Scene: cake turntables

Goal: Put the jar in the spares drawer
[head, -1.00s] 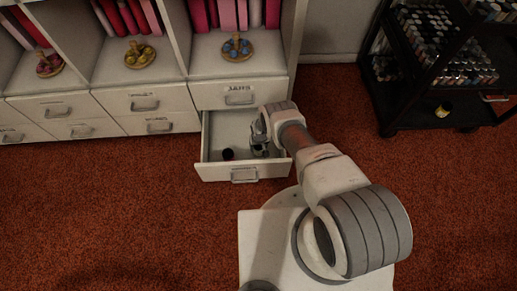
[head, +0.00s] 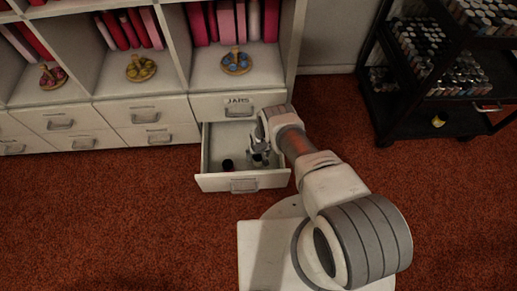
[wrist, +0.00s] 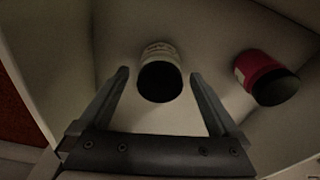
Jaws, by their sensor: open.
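An open white drawer (head: 240,182) stands out from the bottom row of the cabinet; I cannot read its label. My gripper (head: 258,160) is low inside its right part, pointing down. In the wrist view my gripper (wrist: 160,88) is open, and a pale jar with a dark lid (wrist: 160,78) stands on the drawer floor between the two fingers, with gaps on both sides. A red jar with a dark lid (wrist: 265,78) is to the right, outside the fingers. A small dark-topped jar (head: 227,164) shows left of my gripper in the head view.
A shut drawer marked JARS (head: 238,104) is directly above the open one. Other shut drawers (head: 74,130) line the left. Round trays with coloured pieces (head: 236,63) sit on the shelves. A black cart (head: 385,120) stands at the right. The red carpet in front is clear.

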